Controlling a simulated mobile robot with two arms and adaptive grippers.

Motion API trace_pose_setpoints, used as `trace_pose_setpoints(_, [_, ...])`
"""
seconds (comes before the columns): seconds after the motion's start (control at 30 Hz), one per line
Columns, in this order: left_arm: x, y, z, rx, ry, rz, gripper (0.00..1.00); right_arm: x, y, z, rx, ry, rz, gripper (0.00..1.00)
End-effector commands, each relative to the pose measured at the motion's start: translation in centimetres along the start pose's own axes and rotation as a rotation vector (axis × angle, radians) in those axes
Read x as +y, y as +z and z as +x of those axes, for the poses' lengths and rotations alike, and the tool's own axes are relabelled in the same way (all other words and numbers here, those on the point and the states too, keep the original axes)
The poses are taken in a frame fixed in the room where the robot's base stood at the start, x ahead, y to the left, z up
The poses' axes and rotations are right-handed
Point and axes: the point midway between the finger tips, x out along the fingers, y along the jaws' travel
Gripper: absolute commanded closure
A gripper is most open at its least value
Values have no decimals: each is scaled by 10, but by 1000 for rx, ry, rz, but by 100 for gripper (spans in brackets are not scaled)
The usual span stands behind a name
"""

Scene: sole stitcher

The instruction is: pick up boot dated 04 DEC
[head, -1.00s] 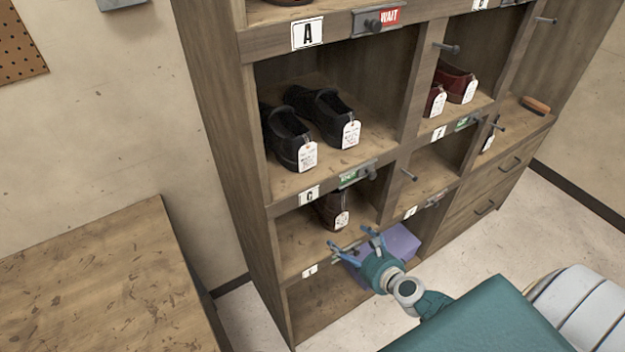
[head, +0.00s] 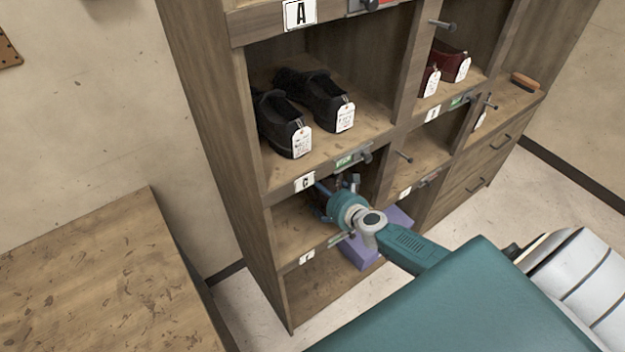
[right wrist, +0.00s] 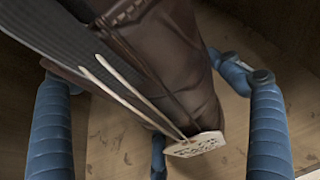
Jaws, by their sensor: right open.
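A brown leather boot (right wrist: 170,60) fills the upper middle of the right wrist view. Its white tag (right wrist: 195,145) hangs on pale strings, and its writing is too small to read. My right gripper (head: 337,185) reaches into the lower left cubby, below the one with black shoes. In the right wrist view its blue fingers (right wrist: 158,120) are open, standing on both sides of the boot without visibly closing on it. In the head view the gripper hides most of the boot. My left gripper is not in view.
Black shoes with tags (head: 285,125) stand in the cubby above. Red shoes (head: 452,66) stand further right. Pegs and label plates stick out from the shelf's front edges. A purple box (head: 362,252) is below the gripper. A wooden table (head: 90,270) stands at left.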

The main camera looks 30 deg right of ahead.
Motion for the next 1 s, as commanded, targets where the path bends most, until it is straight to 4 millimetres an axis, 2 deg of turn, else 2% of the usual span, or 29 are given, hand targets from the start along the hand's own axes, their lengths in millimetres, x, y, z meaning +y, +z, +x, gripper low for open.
trace_pose_setpoints(0.1, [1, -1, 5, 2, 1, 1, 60, 0, -2, 12, 1, 0, 0, 10])
trace_pose_setpoints(0.37, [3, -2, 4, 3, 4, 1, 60, 0, -1, 13, 1, 1, -1, 12])
trace_pose_setpoints(0.67, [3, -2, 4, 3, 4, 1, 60, 0, -1, 13, 1, 1, 0, 72])
trace_pose_setpoints(1.0, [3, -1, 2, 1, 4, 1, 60, 0, 4, 11, -3, 1, -1, 72])
